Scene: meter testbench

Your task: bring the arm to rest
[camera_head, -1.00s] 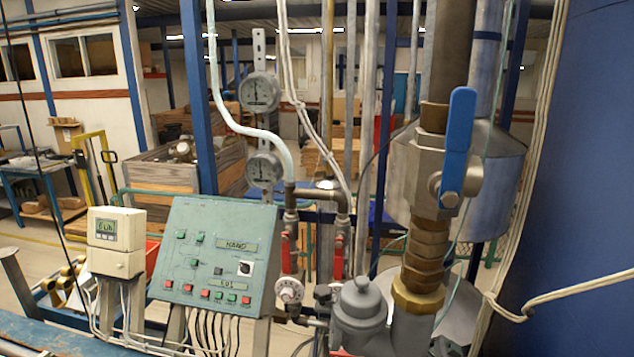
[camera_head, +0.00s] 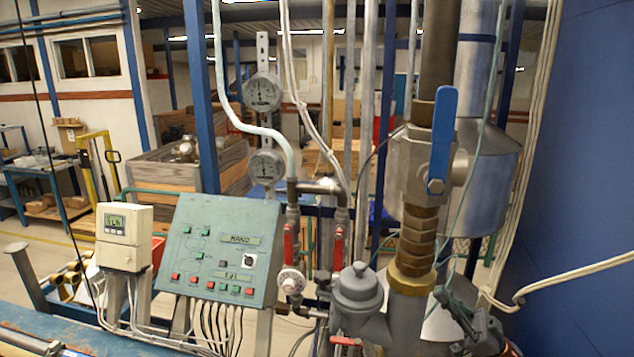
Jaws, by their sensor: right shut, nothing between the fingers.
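My right gripper (camera_head: 448,300) shows at the lower right, dark grey, with its fingers pointing up and left. It is shut and empty. In the picture it lies just right of the brass pipe fitting (camera_head: 412,278) and in front of a large grey metal vessel. Whether it touches the pipe cannot be told. Part of my right arm shows below it, cut off by the bottom edge. My left gripper is not in view.
A ball valve with a blue handle (camera_head: 442,140) stands above the gripper. A grey pipe body (camera_head: 357,295), a green control panel (camera_head: 222,250) and a cream meter box (camera_head: 124,237) stand to the left. A pale cable (camera_head: 575,275) hangs at the right.

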